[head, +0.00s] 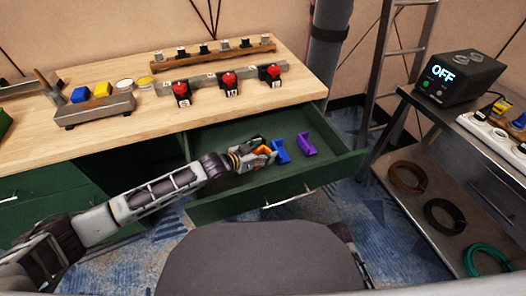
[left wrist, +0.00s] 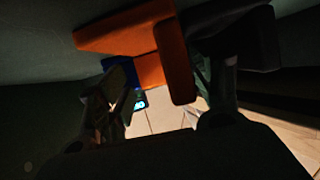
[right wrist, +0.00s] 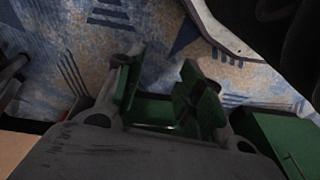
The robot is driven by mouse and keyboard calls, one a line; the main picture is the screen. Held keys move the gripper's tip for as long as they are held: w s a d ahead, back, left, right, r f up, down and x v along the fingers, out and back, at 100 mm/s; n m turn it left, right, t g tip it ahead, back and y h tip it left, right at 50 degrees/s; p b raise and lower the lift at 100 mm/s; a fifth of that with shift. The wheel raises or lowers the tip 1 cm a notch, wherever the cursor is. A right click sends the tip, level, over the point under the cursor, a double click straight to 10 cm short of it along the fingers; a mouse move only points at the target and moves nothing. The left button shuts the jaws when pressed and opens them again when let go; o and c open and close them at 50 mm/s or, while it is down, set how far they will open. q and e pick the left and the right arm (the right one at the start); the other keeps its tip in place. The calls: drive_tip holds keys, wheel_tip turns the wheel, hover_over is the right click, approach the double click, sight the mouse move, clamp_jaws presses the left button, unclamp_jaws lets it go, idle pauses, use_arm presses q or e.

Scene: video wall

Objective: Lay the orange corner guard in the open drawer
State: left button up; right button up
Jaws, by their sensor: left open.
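The orange corner guard (head: 263,150) lies in the open green drawer (head: 215,207), next to a blue corner guard (head: 281,151); a purple one (head: 306,145) is further right. My left gripper (head: 260,157) reaches down into the drawer at the orange guard and partly hides it. In the left wrist view the orange guard (left wrist: 150,68) is between and just beyond the fingers of my left gripper (left wrist: 165,105), which stand apart. Whether they touch it cannot be told. My right gripper (right wrist: 160,92) shows spread, empty fingers above the blue patterned carpet.
A side trolley at right holds a black "OFF" box (head: 459,78) and cable coils (head: 444,214). The drawer's right end is bare.

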use_arm(q)
drive_tip(key=shift+r, duration=0.15)
drive_tip(key=shift+s+a+r, duration=0.2)
drive_tip(key=shift+s+a, duration=0.15)
drive_tip(key=shift+a, duration=0.1)
drive_tip(key=shift+p+v, duration=0.4)
drive_tip(key=shift+v, duration=0.35)
drive_tip(key=v, duration=0.2)
drive_tip(key=shift+s+a+r, duration=0.15)
drive_tip(key=shift+a, duration=0.05)
drive_tip(key=shift+p+v, duration=0.45)
drive_tip(key=shift+v, duration=1.55)
drive_tip(key=shift+s+a+r+p, duration=0.25)
drive_tip(key=shift+s+a+p, duration=0.15)
drive_tip(key=shift+a, duration=0.1)
drive_tip(key=shift+s+a+r, duration=0.3)
drive_tip(key=shift+s+a, duration=0.1)
drive_tip(key=shift+a, duration=0.05)
use_arm(e)
drive_tip(key=f, duration=0.3)
drive_tip(key=d+f, duration=0.1)
drive_tip(key=f, duration=0.1)
drive_tip(key=shift+s+d+f, duration=0.1)
drive_tip(key=shift+s+f, duration=0.15)
drive_tip(key=shift+s, duration=0.05)
